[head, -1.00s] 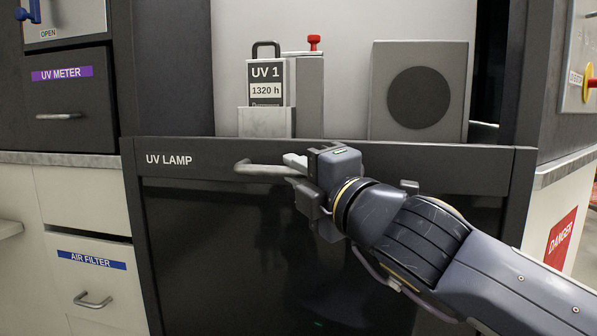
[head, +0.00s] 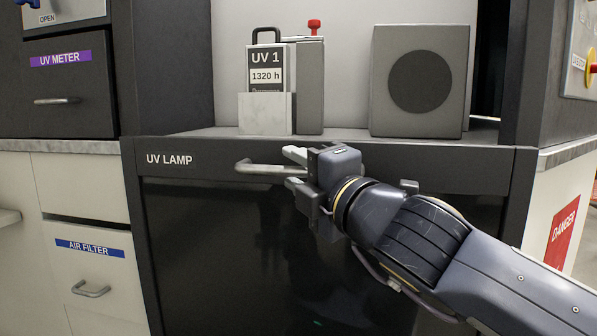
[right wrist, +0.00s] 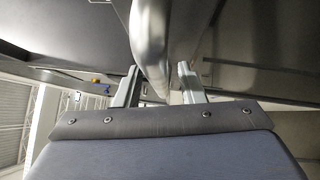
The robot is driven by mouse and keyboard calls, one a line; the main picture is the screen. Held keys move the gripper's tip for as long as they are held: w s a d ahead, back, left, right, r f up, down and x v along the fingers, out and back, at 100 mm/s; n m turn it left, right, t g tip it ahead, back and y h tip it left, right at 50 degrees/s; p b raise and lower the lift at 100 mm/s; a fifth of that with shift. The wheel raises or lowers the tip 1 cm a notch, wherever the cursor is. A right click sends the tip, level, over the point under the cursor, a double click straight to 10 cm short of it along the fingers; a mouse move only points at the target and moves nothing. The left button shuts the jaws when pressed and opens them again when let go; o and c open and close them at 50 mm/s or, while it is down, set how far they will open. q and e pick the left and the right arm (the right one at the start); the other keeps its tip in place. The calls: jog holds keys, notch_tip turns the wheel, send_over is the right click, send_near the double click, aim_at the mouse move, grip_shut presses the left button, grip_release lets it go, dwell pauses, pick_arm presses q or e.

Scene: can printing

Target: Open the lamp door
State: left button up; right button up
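The lamp door (head: 230,240) is a dark panel under a "UV LAMP" label, with a light metal bar handle (head: 255,168) near its top edge. My right gripper (head: 294,170) is at the right end of this handle. Its two fingers are apart, one above and one below the bar. In the right wrist view the handle (right wrist: 152,45) passes between the two spread fingers, with a gap to the right finger. I cannot tell whether the left finger touches it. My left gripper is not in view.
Above the door, a shelf holds the UV 1 unit (head: 266,75) and a grey box with a round dark disc (head: 419,80). Drawers labelled UV METER (head: 60,95) and AIR FILTER (head: 92,275) stand on the left. A DANGER sign (head: 563,235) is on the right.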

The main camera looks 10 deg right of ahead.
jog(key=shift+s, duration=0.1)
jog(key=p+v, duration=0.1)
jog(key=v, duration=0.5)
jog(key=shift+s+d+r+p, duration=0.1)
jog(key=shift+s+r+p, duration=0.05)
jog(key=shift+p, duration=0.2)
jog(key=shift+s+d+f, duration=0.25)
jog(key=shift+s+d, duration=0.05)
jog(key=shift+s, duration=0.3)
